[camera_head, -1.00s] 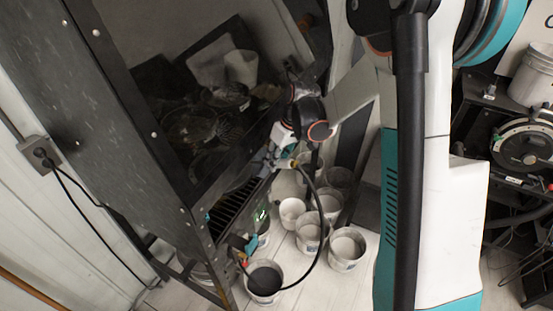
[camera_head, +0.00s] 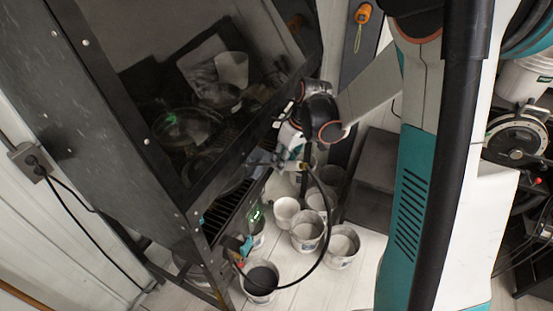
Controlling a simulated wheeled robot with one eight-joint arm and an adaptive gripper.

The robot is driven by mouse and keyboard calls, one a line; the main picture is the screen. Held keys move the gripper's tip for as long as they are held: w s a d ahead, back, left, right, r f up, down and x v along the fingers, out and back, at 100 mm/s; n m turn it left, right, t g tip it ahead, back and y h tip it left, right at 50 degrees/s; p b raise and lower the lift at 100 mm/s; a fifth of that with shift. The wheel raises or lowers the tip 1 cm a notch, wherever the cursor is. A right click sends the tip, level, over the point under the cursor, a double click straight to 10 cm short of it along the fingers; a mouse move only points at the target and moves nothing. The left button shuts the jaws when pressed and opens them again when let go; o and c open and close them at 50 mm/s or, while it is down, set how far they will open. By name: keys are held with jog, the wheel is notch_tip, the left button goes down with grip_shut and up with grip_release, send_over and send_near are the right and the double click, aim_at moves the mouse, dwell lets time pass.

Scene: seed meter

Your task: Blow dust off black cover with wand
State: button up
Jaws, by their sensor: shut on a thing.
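My gripper (camera_head: 276,160) is at the right edge of the dark machine, in front of its lower front. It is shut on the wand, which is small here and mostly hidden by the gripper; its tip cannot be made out. A black hose (camera_head: 324,225) loops from the gripper down to a blue fitting (camera_head: 247,245) at the machine's lower corner. Dust cannot be made out.
Several white buckets (camera_head: 307,230) stand on the pale floor right of the machine, close below the hose. A dark grey box (camera_head: 372,180) is behind them. A wall socket (camera_head: 33,160) with black cords is at left. My arm fills the right side.

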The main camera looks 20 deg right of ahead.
aim_at(306, 164)
jog(key=shift+s+d+r+p, duration=0.4)
jog(key=shift+s+d+r, duration=0.35)
jog(key=shift+s, duration=0.4)
jog(key=shift+s+d+r+p, duration=0.45)
jog(key=shift+s+d+r, duration=0.15)
jog(key=shift+s+r, duration=0.45)
jog(key=shift+s+d+r+p, duration=0.4)
jog(key=shift+s+d+r, duration=0.25)
jog(key=shift+s, duration=0.6)
